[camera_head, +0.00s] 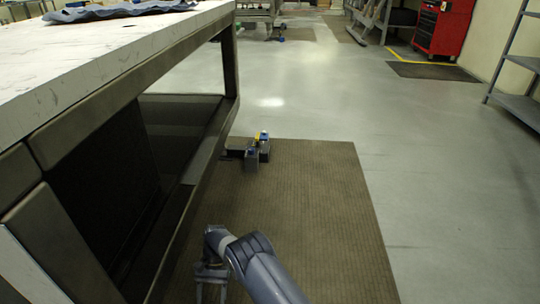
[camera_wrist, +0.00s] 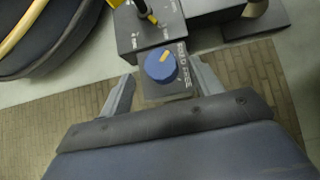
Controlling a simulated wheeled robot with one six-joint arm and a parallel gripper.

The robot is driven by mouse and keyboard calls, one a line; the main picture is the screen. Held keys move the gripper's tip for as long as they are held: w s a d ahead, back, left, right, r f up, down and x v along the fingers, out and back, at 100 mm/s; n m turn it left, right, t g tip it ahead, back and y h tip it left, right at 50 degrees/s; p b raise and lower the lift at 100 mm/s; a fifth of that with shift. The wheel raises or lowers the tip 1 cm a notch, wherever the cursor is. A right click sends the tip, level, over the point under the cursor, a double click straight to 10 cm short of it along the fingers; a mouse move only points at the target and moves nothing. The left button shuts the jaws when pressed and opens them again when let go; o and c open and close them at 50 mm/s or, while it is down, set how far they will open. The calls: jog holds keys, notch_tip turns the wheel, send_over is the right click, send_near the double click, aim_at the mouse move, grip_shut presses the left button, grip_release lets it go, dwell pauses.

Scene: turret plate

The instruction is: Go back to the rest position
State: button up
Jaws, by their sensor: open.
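In the wrist view my gripper (camera_wrist: 162,71) is open, with one grey finger on each side of a blue knob (camera_wrist: 161,66). Gaps show between the knob and both fingers; how far the fingertips are from it in depth is unclear. The knob has an orange mark and sits on a dark grey plate (camera_wrist: 165,92) with white lettering.
A black lever with yellow (camera_wrist: 145,12) stands behind the knob. A dark round thing with a yellow rim (camera_wrist: 45,50) fills the upper left. In the head view a workbench (camera_head: 100,70) stands close on the left. A brown mat (camera_head: 310,220) and grey floor (camera_head: 430,170) lie open right.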

jog(key=x, duration=0.3)
jog(key=shift+s+f, duration=0.25)
jog(key=shift+f, duration=0.05)
jog(key=shift+s+f, duration=0.2)
jog(key=shift+s, duration=0.1)
jog(key=m+t+y, duration=0.1)
jog(key=m+y, duration=0.2)
jog(key=m, duration=0.2)
jog(key=shift+y, duration=0.4)
jog(key=m+t+y, duration=0.1)
jog(key=m, duration=0.1)
jog(key=m+t+y, duration=0.1)
jog(key=m, duration=0.2)
jog(key=shift+t+y, duration=0.3)
jog(key=shift+y, duration=0.1)
jog(key=m+t+y+p, duration=0.1)
jog(key=m+t+p, duration=0.1)
jog(key=m, duration=0.1)
jog(key=shift+r+p, duration=0.15)
jog(key=shift+p, duration=0.25)
jog(key=m+t+p, duration=0.3)
jog(key=p, duration=0.1)
jog(key=shift+m+y, duration=0.4)
jog(key=shift+m+t+p, duration=0.6)
jog(key=shift+m+p, duration=0.05)
jog(key=shift+m, duration=0.05)
